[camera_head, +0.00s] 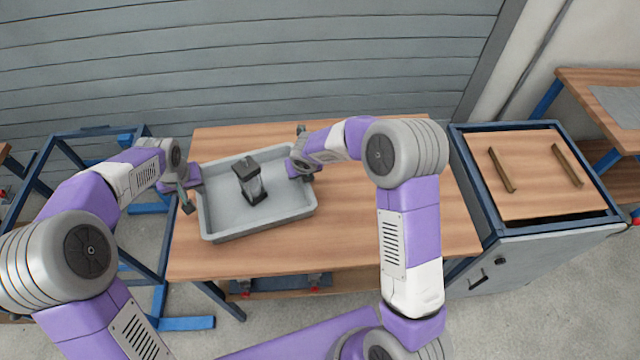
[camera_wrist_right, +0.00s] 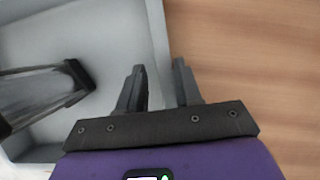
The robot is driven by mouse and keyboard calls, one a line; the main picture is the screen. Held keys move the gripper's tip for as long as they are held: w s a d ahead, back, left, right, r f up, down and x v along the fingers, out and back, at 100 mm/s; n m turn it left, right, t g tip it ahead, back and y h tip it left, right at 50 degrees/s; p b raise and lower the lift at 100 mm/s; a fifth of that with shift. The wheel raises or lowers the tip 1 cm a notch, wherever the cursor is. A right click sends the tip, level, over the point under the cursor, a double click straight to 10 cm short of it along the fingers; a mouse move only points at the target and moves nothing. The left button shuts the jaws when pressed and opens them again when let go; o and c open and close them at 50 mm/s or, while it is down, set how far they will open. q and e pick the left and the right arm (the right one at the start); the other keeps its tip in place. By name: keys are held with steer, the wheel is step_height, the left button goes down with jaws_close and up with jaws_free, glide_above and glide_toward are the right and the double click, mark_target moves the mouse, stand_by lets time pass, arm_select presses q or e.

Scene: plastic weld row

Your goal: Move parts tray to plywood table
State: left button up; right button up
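The parts tray (camera_head: 225,232) is a shallow grey tray on the left half of a wood-topped table (camera_head: 400,235). A dark and grey part (camera_head: 250,181) stands inside it. I cannot tell whether the tray rests on the table or hangs just above it. My left gripper (camera_head: 192,192) is at the tray's left wall; its finger closure is unclear. My right gripper (camera_head: 301,165) is at the right wall. Which table is the plywood one is unclear.
A blue-framed cabinet (camera_head: 545,258) with a wooden top and two bars stands at the right. Another wooden bench (camera_head: 590,95) with a grey sheet is at the far right. A blue frame (camera_head: 160,300) stands left. The table's right half is largely clear beneath my arm.

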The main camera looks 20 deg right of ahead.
steer(key=v, duration=0.8)
steer(key=shift+s+r, duration=0.15)
steer(key=shift+r, duration=0.1)
